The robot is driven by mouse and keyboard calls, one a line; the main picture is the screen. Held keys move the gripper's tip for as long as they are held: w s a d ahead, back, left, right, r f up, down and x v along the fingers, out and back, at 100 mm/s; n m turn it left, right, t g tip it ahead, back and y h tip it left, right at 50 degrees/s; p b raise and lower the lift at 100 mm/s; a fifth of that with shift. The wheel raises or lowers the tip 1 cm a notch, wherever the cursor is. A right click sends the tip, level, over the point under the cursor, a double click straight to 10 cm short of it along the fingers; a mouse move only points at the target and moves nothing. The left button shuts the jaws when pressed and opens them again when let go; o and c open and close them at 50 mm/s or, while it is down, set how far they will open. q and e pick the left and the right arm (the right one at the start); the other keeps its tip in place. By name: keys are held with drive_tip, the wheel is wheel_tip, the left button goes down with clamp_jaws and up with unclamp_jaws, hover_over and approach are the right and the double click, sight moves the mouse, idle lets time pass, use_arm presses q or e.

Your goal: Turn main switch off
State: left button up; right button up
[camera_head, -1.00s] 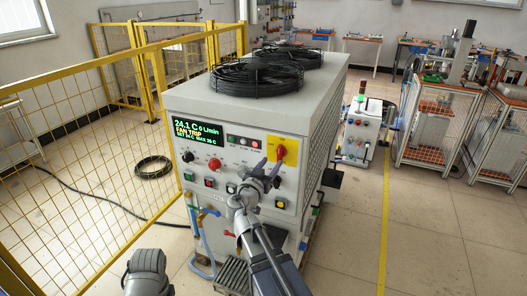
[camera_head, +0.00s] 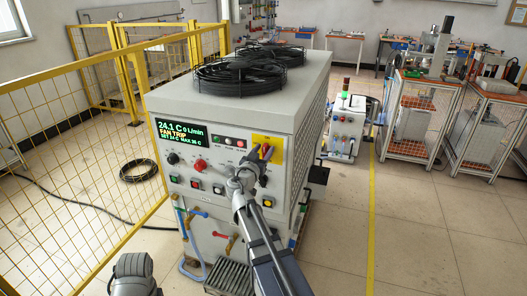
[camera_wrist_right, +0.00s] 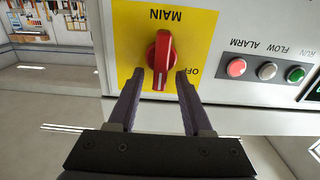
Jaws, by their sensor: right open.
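The main switch is a red knob (camera_wrist_right: 162,60) on a yellow plate (camera_wrist_right: 125,45) marked MAIN and OFF, which appears upside down in the right wrist view. The knob's grip bar stands upright in that view, with a white line on its lower end. My right gripper (camera_wrist_right: 165,78) is open, its two purple fingers on either side of the knob's lower end; I cannot tell whether they touch it. My left gripper is not visible.
The grey cabinet (camera_head: 215,115) has a display (camera_head: 182,138) reading FAN TRIP. Another red knob (camera_head: 200,165) and several buttons are on the panel near my right arm.

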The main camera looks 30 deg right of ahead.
clamp_jaws()
idle(0.3)
idle(0.3)
